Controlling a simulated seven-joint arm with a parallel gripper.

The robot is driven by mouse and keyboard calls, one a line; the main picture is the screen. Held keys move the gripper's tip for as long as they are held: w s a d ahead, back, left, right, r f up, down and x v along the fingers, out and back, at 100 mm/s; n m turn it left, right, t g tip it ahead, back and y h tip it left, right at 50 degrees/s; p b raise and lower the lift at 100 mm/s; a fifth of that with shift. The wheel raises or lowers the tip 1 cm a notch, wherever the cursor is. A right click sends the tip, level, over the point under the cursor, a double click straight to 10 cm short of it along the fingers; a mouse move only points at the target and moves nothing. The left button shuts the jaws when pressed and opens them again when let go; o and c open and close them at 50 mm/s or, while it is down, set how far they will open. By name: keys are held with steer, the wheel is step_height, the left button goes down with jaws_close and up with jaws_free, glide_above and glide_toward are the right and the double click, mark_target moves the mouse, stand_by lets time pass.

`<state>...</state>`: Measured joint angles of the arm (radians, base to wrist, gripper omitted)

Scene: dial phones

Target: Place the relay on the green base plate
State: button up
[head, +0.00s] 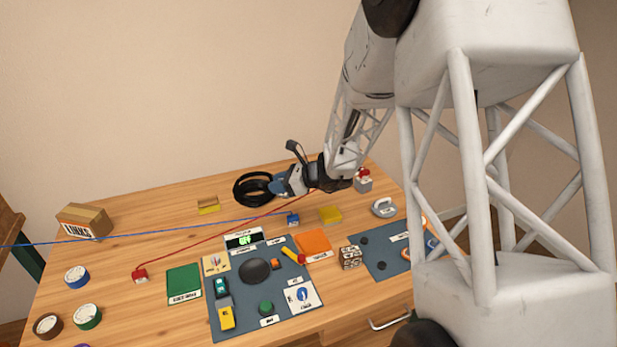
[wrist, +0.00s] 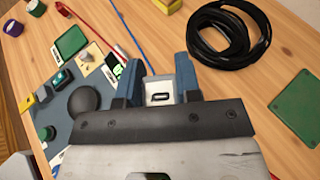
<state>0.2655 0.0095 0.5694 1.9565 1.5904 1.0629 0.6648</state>
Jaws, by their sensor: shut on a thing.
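My gripper (head: 281,184) is above the back of the table, in front of the black cable coil. In the wrist view its blue fingers (wrist: 159,84) are shut on a small white block with a dark slot, the relay (wrist: 160,98). The relay is hard to make out in the head view. A flat green plate (wrist: 297,110) with small marks near its corners lies on the table at the right of the wrist view, clear of the gripper. A second green plate (head: 184,282), with a white label, lies left of the dark mat; it also shows in the wrist view (wrist: 72,42).
The black cable coil (head: 247,189) lies close to the gripper. A dark mat (head: 250,321) with several phone parts is at the front. Red and blue cords cross the table. Bare wood surrounds the green plate at right.

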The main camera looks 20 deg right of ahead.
steer(key=w+d+m+t+h, duration=0.2)
steer(key=w+d, duration=0.3)
steer(key=d, duration=0.8)
steer(key=shift+w+a+f, duration=0.1)
steer(key=shift+f, duration=2.55)
steer(key=shift+w, duration=0.15)
steer(key=w+d, duration=0.1)
steer(key=w, duration=0.4)
steer(key=w+d+f, duration=0.1)
steer(key=w, duration=0.4)
steer(key=w+d, duration=0.1)
steer(key=w, duration=0.4)
steer(key=shift+w+d+f, duration=0.1)
steer(key=shift+w+f, duration=0.1)
steer(key=shift+f, duration=0.05)
steer(key=shift+f, duration=0.1)
steer(key=shift+f, duration=1.65)
steer(key=shift+f, duration=0.15)
